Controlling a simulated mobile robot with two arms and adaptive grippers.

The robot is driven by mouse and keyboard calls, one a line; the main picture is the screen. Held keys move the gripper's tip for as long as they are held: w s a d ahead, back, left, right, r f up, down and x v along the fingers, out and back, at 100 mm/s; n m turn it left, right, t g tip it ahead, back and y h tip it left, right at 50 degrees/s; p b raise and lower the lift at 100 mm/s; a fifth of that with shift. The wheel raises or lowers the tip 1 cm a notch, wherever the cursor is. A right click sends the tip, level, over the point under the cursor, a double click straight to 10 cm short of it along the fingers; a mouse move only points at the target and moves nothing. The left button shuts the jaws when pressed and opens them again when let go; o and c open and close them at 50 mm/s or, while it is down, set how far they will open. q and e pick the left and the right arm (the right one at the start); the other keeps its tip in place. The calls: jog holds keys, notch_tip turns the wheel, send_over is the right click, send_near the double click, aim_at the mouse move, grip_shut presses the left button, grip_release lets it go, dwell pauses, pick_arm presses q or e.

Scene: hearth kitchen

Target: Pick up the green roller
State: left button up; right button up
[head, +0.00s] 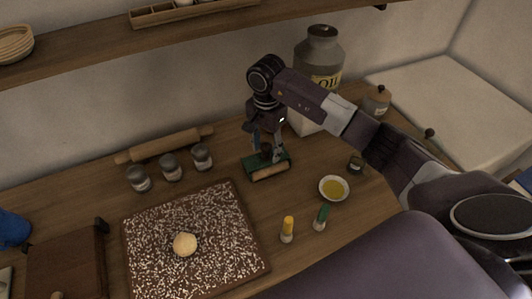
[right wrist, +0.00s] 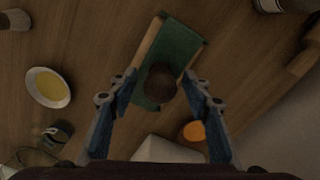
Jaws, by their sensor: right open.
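The green roller (head: 268,170) lies on the wooden counter, a green body with a tan wooden side and a dark round knob on top. It also shows in the right wrist view (right wrist: 182,48), its dark knob between my fingers. My right gripper (head: 266,149) is open and points down over it. In the right wrist view its two blue fingers (right wrist: 160,84) stand apart on either side of the knob, with gaps visible. My left gripper is not in view.
A floured board (head: 150,222) with a dough ball stands left of the roller. A rolling pin (head: 165,145) and several shakers (head: 171,167) are behind it. A yellow-filled bowl (head: 334,188) and two small bottles (head: 287,229) are to the right. A large oil can (head: 318,72) stands behind.

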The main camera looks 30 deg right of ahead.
jog(key=shift+f, duration=0.5)
grip_shut()
jog(key=shift+w+r, duration=0.1)
